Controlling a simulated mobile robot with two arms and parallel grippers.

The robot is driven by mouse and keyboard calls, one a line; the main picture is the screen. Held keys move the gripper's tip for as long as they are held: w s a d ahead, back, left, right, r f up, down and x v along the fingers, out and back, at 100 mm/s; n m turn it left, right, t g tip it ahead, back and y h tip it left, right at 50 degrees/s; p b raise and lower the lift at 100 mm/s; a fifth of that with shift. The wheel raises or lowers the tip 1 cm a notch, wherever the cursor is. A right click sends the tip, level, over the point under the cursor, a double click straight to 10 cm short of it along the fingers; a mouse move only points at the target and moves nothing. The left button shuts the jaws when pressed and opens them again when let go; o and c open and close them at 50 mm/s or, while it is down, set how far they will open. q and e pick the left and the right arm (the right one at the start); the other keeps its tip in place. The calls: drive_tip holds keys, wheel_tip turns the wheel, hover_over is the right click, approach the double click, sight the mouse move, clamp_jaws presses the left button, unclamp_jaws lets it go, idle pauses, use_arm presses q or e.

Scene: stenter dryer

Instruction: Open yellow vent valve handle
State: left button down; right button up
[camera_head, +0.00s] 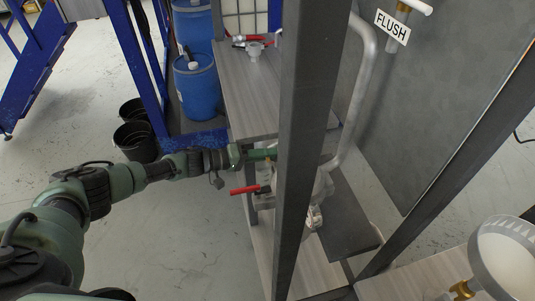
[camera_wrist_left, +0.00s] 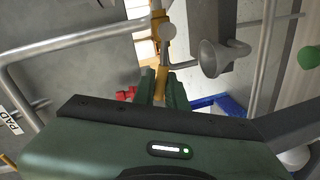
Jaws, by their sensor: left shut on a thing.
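The yellow vent valve handle (camera_wrist_left: 160,80) shows in the left wrist view as a narrow yellow bar below a grey pipe joint. My left gripper (camera_wrist_left: 161,92) has its two green fingers on either side of this bar and is shut on it. In the head view my left arm reaches in from the left, and the gripper (camera_head: 262,154) is beside the dark upright post. The post hides most of what lies beyond the fingertips there, so the handle's angle is hard to tell. My right gripper is not in view.
A dark post (camera_head: 310,120) stands right by the gripper. A red handle (camera_head: 245,190) sits just below it. A bent grey pipe (camera_head: 365,90) runs behind the post. A wooden shelf (camera_head: 250,100) lies beyond the arm. A FLUSH sign (camera_head: 392,26) is at the upper right.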

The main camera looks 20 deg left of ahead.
use_arm(q)
drive_tip(key=shift+w+a+f+n, duration=0.1)
drive_tip(key=shift+a+f+n, duration=0.05)
drive_tip(key=shift+n, duration=0.15)
idle(0.4)
drive_tip(key=c, duration=1.5)
unclamp_jaws()
drive_tip(key=shift+o, duration=0.2)
drive_tip(key=b+v, duration=0.1)
drive_tip(key=v, duration=0.6)
drive_tip(key=shift+s+a, duration=0.2)
drive_tip(key=shift+a, duration=0.15)
